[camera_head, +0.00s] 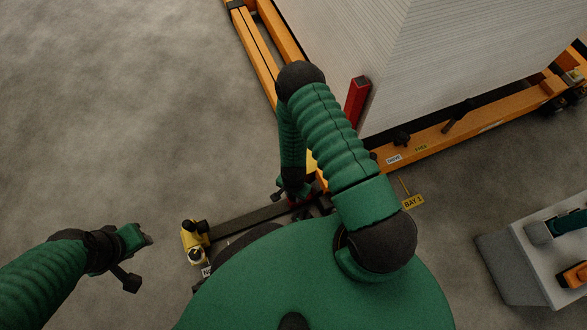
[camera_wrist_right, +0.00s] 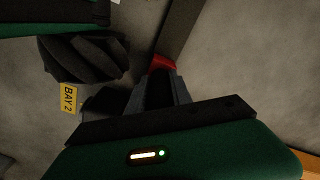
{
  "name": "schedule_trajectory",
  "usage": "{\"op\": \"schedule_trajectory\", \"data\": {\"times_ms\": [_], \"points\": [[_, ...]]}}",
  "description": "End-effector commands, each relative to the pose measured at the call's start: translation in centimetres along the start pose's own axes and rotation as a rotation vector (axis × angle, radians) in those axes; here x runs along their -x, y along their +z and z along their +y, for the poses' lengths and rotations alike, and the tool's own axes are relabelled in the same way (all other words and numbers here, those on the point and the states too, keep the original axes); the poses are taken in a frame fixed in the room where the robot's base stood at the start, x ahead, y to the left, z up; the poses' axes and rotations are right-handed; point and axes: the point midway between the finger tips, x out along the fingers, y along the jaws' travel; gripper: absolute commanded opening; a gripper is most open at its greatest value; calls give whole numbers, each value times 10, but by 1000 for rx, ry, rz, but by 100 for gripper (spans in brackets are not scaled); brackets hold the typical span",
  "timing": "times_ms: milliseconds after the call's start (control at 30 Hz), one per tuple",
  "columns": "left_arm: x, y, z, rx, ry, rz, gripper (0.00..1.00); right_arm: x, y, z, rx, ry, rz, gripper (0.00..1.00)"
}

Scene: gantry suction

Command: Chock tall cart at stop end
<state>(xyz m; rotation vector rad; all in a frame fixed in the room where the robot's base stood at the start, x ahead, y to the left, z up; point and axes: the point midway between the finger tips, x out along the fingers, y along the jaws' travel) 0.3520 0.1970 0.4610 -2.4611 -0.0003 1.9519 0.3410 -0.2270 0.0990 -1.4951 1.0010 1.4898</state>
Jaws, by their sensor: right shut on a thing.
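The tall cart has an orange frame (camera_head: 440,135) carrying a high pale ribbed stack (camera_head: 440,45), at the top right of the head view. My right gripper (camera_head: 292,194) is low beside the cart's near corner, partly hidden by my arm. It is shut on a small red piece, likely the chock, whose red edge shows at the fingertips in the right wrist view (camera_wrist_right: 163,62). A dark floor rail (camera_head: 247,222) runs from there to a yellow stop-like block (camera_head: 195,242). The cart's near wheel is hidden. My left gripper (camera_head: 139,262) is over bare floor, its jaw gap unclear.
A red post (camera_head: 357,100) stands at the stack's corner. A yellow bay tag (camera_head: 412,202) sits near the cart's front, and shows in the wrist view (camera_wrist_right: 68,98). A grey box-like unit (camera_head: 515,270) stands at the lower right. Floor at the left is clear.

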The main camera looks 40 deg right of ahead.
Motion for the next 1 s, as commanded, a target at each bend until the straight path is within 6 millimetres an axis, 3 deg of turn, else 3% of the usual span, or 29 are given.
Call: {"op": "schedule_trajectory", "data": {"times_ms": [33, 233, 567, 667, 1000], "points": [[-1, 0, 0, 0, 0, 0, 36, -1, 0, 0, 0, 0, 0, 27], [0, 0, 0, 0, 0, 0, 36, 0, 0, 0, 0, 0, 0, 51], [4, -1, 0, 0, 0, 0, 36, 5, 0, 0, 0, -1, 0, 51], [16, -4, 0, 0, 0, 0, 36, 22, 0, -1, 0, -1, 1, 51], [77, -18, 0, 0, 0, 0, 36, 122, 0, -1, 1, -1, 1, 51]]}}
